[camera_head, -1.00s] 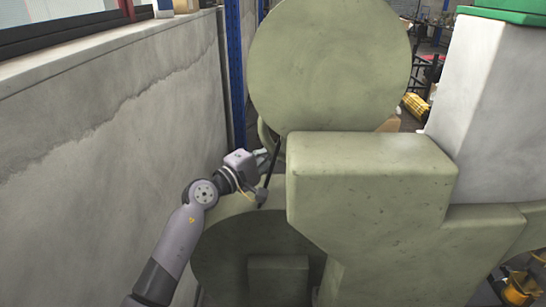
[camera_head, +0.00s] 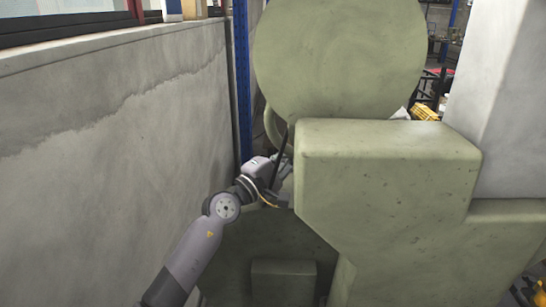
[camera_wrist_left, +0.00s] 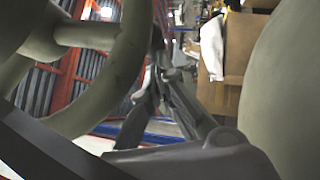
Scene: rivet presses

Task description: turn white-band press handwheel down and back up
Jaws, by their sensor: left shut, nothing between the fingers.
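The olive-green press (camera_head: 385,185) fills the middle of the head view, with a large round disc (camera_head: 340,55) on top. A curved olive rim (camera_head: 271,128) shows behind the disc's lower left. In the left wrist view an olive wheel rim with a spoke, the handwheel (camera_wrist_left: 122,75), curves down the left side. My left gripper (camera_wrist_left: 172,88) is shut and empty, just right of this rim; I cannot tell whether they touch. In the head view the left gripper (camera_head: 284,170) is partly hidden beside the press block. My right gripper is out of view. No white band is clear.
A grey concrete wall (camera_head: 110,130) runs close along the left of my arm. A blue post (camera_head: 241,80) stands behind it. A pale column (camera_head: 497,100) rises at the right. A lower olive drum (camera_head: 250,245) sits under the wrist.

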